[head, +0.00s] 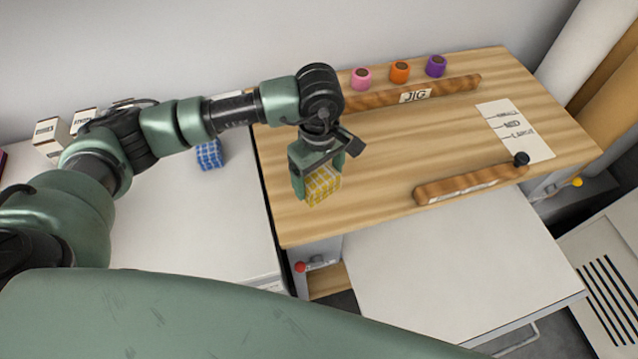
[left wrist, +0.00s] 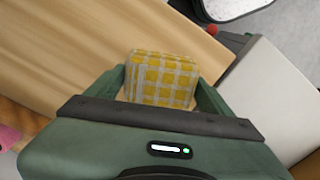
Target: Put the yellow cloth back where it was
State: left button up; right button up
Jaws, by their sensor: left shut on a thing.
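The yellow cloth (head: 322,188) is a folded block with a yellow and white check. My left gripper (head: 318,178) is shut on it over the left front part of the wooden table. In the left wrist view the cloth (left wrist: 162,80) sits between the two fingers of the left gripper (left wrist: 165,88). I cannot tell for sure whether the cloth touches the wood. A blue checked cloth (head: 209,155) lies on the white surface at the left. My right gripper is not in view.
The wooden table (head: 400,140) carries a JIG bar (head: 440,90), a front wooden bar (head: 460,187) and a labelled paper (head: 512,130). Pink (head: 361,78), orange (head: 399,72) and purple (head: 436,66) pots stand at the back. The white left surface (head: 190,220) has free room.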

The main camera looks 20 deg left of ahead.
pick_arm(q)
notch_tip(320, 180, down, 4)
jog(key=shift+f+p, duration=0.25)
jog(key=shift+p, duration=0.15)
jog(key=shift+f, duration=0.1)
jog(key=shift+f, duration=0.15)
jog(key=o, duration=1.2)
jog(key=shift+o, duration=0.2)
